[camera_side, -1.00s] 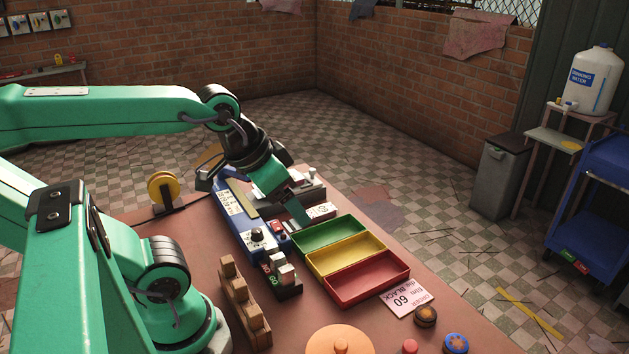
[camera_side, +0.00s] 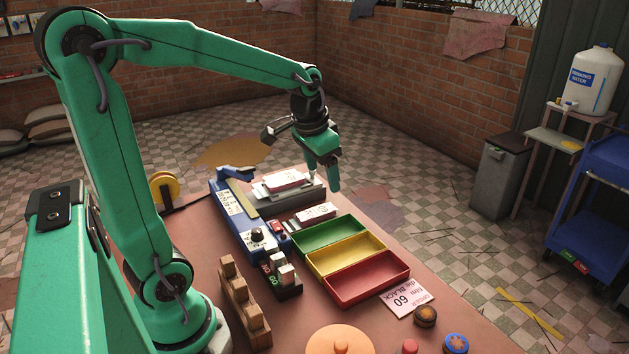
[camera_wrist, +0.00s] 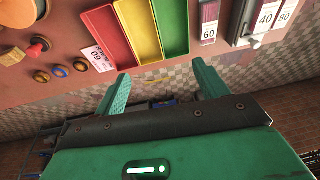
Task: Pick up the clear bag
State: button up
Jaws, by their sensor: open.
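My gripper (camera_side: 325,183) is open and empty, pointing down above the far right edge of the table. Its two green fingers stand apart in the wrist view (camera_wrist: 160,80), with nothing between them. No plainly clear bag can be made out. A small packet with a white label (camera_side: 316,213) lies on the table behind the green bin; it shows in the wrist view with a "60" label (camera_wrist: 208,22). Other labelled packets (camera_side: 287,180) rest in a grey holder (camera_side: 292,196), just left of my gripper; the wrist view shows "40" and "80" labels (camera_wrist: 266,17) there.
Joined green, yellow and red bins (camera_side: 345,255) stand right of a blue device (camera_side: 240,218). A card marked 60 (camera_side: 408,303) lies by the red bin. A wooden rack (camera_side: 243,305), a yellow spool (camera_side: 163,190) and round stamps (camera_side: 425,316) stand around. Floor lies beyond the table edge.

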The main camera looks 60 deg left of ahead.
jog(key=w+a+f+g, duration=0.2)
jog(key=w+a+f, duration=0.3)
jog(key=a+f, duration=0.15)
jog(key=g, duration=0.1)
send_over(315, 212)
jog(key=shift+h, duration=0.4)
notch_tip(315, 212, down, 8)
jog(key=shift+f, duration=1.3)
jog(key=shift+f, duration=2.6)
jog(key=c, duration=1.1)
jog(key=shift+r, duration=0.1)
